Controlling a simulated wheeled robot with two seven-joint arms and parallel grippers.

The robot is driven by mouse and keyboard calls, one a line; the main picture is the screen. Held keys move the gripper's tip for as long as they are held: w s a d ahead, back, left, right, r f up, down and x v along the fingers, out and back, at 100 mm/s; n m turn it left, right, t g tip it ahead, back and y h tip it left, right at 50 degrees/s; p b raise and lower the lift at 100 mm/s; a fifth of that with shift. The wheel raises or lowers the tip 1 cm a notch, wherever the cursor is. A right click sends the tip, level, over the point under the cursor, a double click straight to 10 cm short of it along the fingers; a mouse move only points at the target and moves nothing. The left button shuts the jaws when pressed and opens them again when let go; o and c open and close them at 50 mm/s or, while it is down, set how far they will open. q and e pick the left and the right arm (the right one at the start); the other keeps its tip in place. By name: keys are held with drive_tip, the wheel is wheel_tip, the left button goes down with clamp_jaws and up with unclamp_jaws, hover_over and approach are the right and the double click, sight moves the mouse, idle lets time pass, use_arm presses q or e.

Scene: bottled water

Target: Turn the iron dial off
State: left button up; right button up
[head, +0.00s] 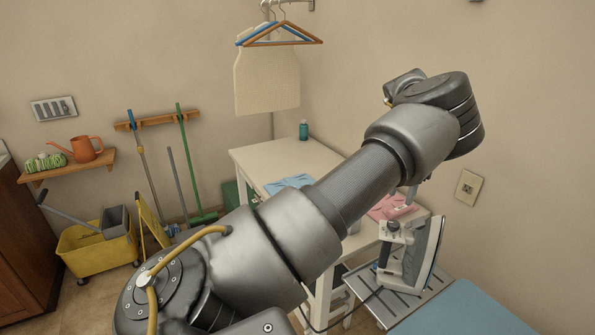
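The iron (411,254) stands upright on its heel on the metal rest (432,288) at the end of the ironing board, in the head view at right. A small knob-like part, maybe the dial (391,227), shows near its top left; its setting is too small to read. My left arm crosses the middle of the view from lower left to upper right. Only a small part of my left gripper (409,197) shows, below the forearm and just above the iron, seemingly apart from it. Its fingers are too small and hidden to judge. My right gripper is out of view.
The blue ironing board (460,311) fills the lower right. A white table (262,158) behind my arm holds folded blue cloth (288,184), pink cloth (388,207) and a teal bottle (303,130). A yellow mop bucket (95,250) stands at left.

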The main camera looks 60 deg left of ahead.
use_arm(q)
drive_tip(key=s+a+f+n+g+y, duration=0.1)
drive_tip(key=s+a+f+y, duration=0.1)
drive_tip(key=s+a+f, duration=0.35)
drive_tip(key=s+a+f+n+y, duration=0.1)
drive_tip(key=s+a+f, duration=0.1)
drive_tip(key=a+f, duration=0.55)
drive_tip(key=s+a+y, duration=0.6)
drive_tip(key=s+a, duration=0.3)
drive_tip(key=a, duration=0.4)
drive_tip(key=shift+s+a+r+m+g, duration=0.2)
drive_tip(key=shift+a+r+m+g, duration=0.1)
drive_tip(key=shift+a+g, duration=0.1)
drive_tip(key=shift+f, duration=0.1)
